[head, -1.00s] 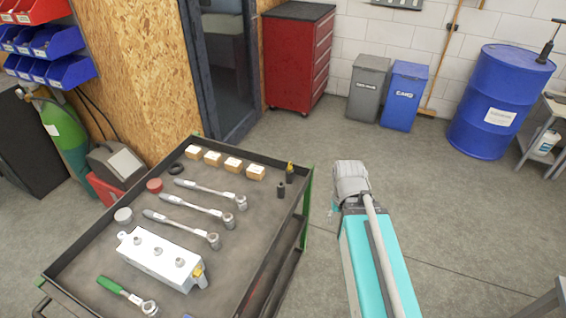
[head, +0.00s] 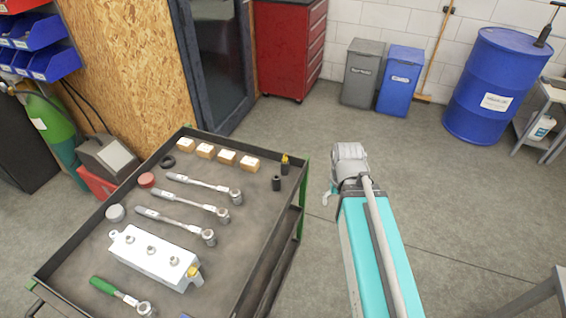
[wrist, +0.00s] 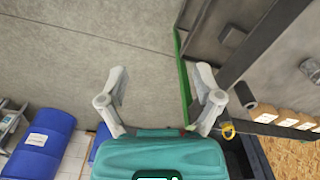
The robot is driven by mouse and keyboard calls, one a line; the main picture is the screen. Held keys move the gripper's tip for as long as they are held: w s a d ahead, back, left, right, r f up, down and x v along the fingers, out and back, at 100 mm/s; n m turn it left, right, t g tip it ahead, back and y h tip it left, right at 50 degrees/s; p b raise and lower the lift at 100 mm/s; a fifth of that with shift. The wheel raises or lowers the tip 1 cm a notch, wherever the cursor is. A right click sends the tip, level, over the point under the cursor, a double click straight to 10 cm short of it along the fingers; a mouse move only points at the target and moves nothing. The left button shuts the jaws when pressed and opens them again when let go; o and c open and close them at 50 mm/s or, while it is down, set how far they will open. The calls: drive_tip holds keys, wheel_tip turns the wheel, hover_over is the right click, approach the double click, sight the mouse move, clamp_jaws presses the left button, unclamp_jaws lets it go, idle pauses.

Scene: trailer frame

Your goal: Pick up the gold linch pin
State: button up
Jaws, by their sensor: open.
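A small gold ring-shaped piece, which looks like the linch pin (wrist: 228,130), shows in the wrist view beside my right-hand finger. In the head view a small yellow-topped piece (head: 285,159) stands at the tray's far right corner, likely the same thing; its shape is too small to tell. My gripper (wrist: 162,74) is open, with only bare floor between its fingers. In the head view the end of my arm (head: 349,160) is over the floor, right of the cart and apart from it. The fingers are hardly visible there.
The cart's tray (head: 236,143) has a raised rim. Near the gold piece are a black socket (head: 276,184) and several wooden blocks (head: 249,164). Ratchets and a white manifold block (head: 153,257) lie nearer. A blue drum (head: 492,85) stands behind right; the floor between is clear.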

wheel_tip(320, 180, up, 8)
drive_tip(key=m+t+p, duration=0.1)
drive_tip(key=m+p, duration=0.7)
drive_tip(key=m, duration=1.2)
hover_over(286, 154)
drive_tip(key=s+a, duration=0.1)
drive_tip(key=s, duration=0.1)
drive_tip(key=shift+w+f, duration=0.1)
drive_tip(key=shift+f, duration=0.05)
drive_tip(key=shift+f+b, duration=0.15)
drive_tip(key=shift+b, duration=0.25)
drive_tip(key=f+b, duration=0.5)
drive_tip(key=w+f+b, duration=0.1)
drive_tip(key=f+b, duration=0.2)
drive_tip(key=shift+d, duration=0.15)
drive_tip(key=shift+f, duration=0.15)
drive_tip(key=shift+w+d+f+b, duration=0.15)
drive_tip(key=shift+f+b, duration=1.15)
drive_tip(key=shift+b, duration=0.05)
drive_tip(key=shift+w+d+f+b, duration=0.15)
drive_tip(key=shift+f+b, duration=1.1)
drive_tip(key=shift+b, duration=0.1)
